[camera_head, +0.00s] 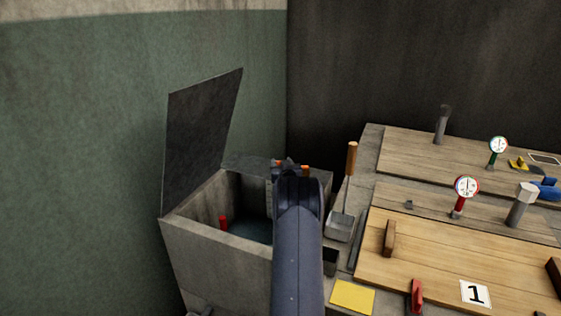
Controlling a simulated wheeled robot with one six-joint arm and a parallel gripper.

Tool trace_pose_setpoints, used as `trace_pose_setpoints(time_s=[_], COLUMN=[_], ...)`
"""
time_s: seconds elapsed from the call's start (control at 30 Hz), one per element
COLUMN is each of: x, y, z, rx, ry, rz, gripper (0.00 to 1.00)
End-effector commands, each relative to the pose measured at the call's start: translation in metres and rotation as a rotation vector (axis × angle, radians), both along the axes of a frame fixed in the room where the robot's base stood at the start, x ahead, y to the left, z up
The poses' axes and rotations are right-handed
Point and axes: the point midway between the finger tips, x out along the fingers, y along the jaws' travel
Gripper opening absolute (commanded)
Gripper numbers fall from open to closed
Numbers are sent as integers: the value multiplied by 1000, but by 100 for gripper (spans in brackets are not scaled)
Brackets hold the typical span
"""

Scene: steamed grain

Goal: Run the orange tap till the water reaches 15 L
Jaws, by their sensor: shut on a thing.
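The orange tap (305,168) shows as small orange ends at the back rim of the open tank. My gripper (290,166) is at the tap and shut on it; my own arm hides most of the tap and the fingertips. The grey tank (215,252) stands at the left with dark water (248,231) low inside. A pale marked scale (268,196) runs up the inner back wall, partly hidden by my arm; its figures are too small to read. A red piece (223,222) stands in the tank's left corner by the water.
The tank's dark lid (203,135) stands raised at the left. A wooden-handled scoop (351,160) leans right of the tank. Wooden boards (430,250) with a red gauge (466,187), a green gauge (498,146) and grey posts fill the right. A yellow card (352,297) lies in front.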

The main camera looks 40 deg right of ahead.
Motion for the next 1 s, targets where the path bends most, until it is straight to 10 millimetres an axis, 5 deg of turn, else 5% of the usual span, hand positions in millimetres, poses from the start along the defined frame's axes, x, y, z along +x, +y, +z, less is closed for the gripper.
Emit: trace_pose_setpoints(time_s=[0.47,0.5,0.77,1.0], x=[0,0,0,-1], y=[0,0,0,0], z=[1,1,1,1], rx=[-2,-2,-1,-1], ry=[-2,-2,-2,-1], rz=[5,5,5,5], gripper=[4,47,67,67])
